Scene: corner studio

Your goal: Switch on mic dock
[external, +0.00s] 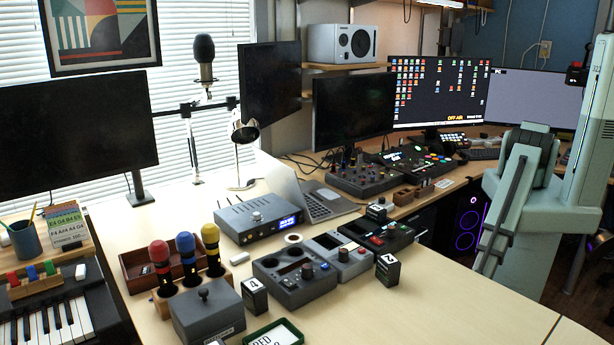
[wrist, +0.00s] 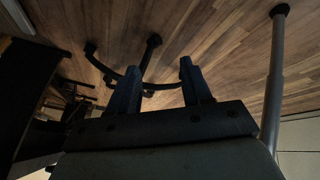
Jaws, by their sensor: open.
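Three handheld microphones with red (external: 158,253), blue (external: 186,246) and yellow (external: 210,236) heads stand upright in a holder at the front left of the table. A grey box (external: 208,313) with a dark knob on top sits right in front of them. I cannot tell which part is the mic dock's switch or whether it is on. My arm is at the right of the external view, well away from the microphones. In the wrist view my gripper (wrist: 160,84) is open and empty, with wooden floor and a chair base beyond its fingers.
A grey audio unit (external: 258,217) with a blue display, a laptop (external: 318,198) and several control boxes (external: 294,276) crowd the table's middle. Black number blocks (external: 388,269) stand among them. A green-rimmed tray (external: 247,338) lies at the front edge. The table's right front (external: 450,300) is bare.

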